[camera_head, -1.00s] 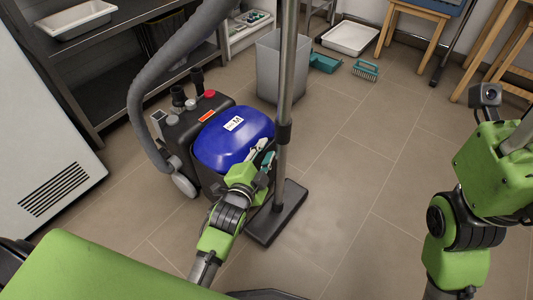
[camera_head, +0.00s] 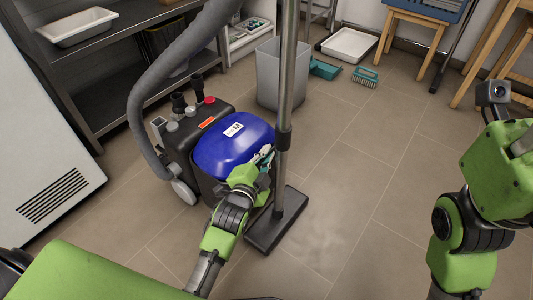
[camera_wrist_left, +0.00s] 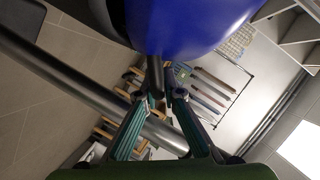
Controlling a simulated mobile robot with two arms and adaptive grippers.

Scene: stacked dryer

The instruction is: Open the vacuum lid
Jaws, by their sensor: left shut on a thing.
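The vacuum (camera_head: 190,137) stands on the floor left of centre, a black body with a rounded blue lid (camera_head: 222,153). The lid sits down on the body, with no clear gap showing. My left gripper (camera_head: 264,158) is at the lid's right front edge, beside the metal tube. In the left wrist view my left gripper's fingertips (camera_wrist_left: 161,95) are shut on a narrow dark part (camera_wrist_left: 155,72) just under the blue lid (camera_wrist_left: 185,25). The exact shape of that part is hard to make out. My right arm shows at the right, but its gripper is out of view.
The upright metal tube (camera_head: 289,80) with its black floor head (camera_head: 276,220) stands close right of the vacuum. A grey hose (camera_head: 150,95) arches over the left side. A grey bin (camera_head: 268,75) stands behind. Floor to the right is clear.

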